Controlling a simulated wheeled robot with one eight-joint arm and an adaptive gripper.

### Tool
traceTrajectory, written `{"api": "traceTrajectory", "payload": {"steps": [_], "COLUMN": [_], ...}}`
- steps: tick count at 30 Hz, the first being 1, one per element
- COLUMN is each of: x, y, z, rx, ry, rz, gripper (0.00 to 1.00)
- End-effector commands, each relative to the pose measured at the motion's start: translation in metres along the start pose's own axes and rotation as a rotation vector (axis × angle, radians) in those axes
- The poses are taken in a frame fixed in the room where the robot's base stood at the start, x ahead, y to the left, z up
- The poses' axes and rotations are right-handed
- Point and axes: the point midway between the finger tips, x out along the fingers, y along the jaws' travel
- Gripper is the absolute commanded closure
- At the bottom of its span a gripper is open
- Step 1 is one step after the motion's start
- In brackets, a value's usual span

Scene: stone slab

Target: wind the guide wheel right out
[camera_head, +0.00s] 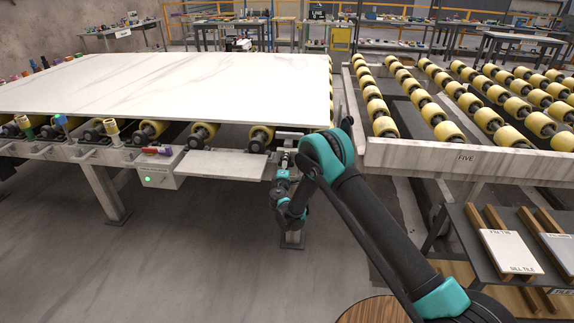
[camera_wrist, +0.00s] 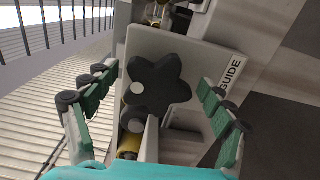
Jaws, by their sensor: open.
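The guide wheel (camera_wrist: 160,84) is a black, lobed hand knob, seen in the wrist view in front of a pale plate (camera_wrist: 185,48) marked GUIDE. A round light spot shows on its left side. My gripper (camera_wrist: 150,100) is open, with one green-padded finger to the left of the wheel and one to the right. Both fingers look apart from the wheel. In the head view my gripper (camera_head: 284,160) is at the front edge of the roller table, near its right corner. The wheel cannot be made out there.
A white stone slab (camera_head: 170,85) lies on the yellow rollers of the left table. A dark shelf with tile samples (camera_head: 508,250) stands at lower right. The floor at lower left is clear.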

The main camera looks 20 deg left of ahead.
Motion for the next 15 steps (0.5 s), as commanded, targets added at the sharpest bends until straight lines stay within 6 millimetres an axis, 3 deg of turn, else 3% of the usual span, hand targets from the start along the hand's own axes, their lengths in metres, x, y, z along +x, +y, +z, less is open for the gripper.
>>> {"api": "traceTrajectory", "payload": {"steps": [15], "x": [-0.068], "y": [0.0], "z": [-0.001], "rx": [-0.001], "ry": [0.001], "rz": [0.0], "gripper": [0.18]}}
